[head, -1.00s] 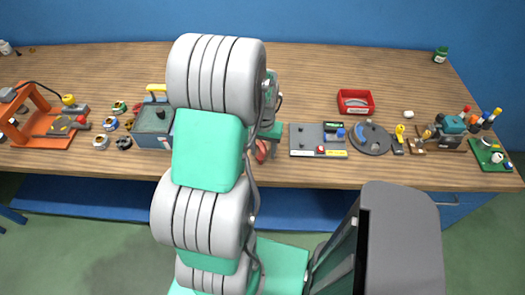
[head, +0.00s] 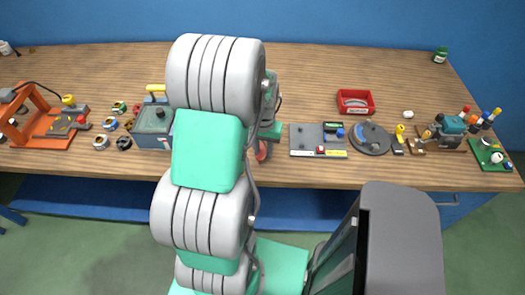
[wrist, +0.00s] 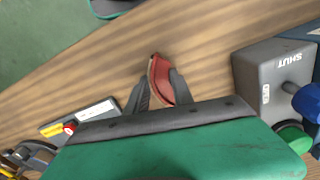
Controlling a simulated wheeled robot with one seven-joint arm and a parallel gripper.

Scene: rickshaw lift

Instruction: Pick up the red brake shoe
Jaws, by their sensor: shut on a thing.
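The red brake shoe (wrist: 160,76) is a curved red piece with a darker inner side. It sits between the two dark fingers of my gripper (wrist: 160,90) in the wrist view, which are shut on it. In the head view, a bit of the brake shoe (head: 262,151) shows beside my arm, near the table's front edge. My arm hides most of my gripper there. I cannot tell whether the shoe is clear of the wood.
A grey box (wrist: 272,75) with blue and green knobs stands right of my gripper in the wrist view. A grey plate with small parts (head: 305,144) lies right of my arm. A red bin (head: 355,109) is further back. Bare wood lies between.

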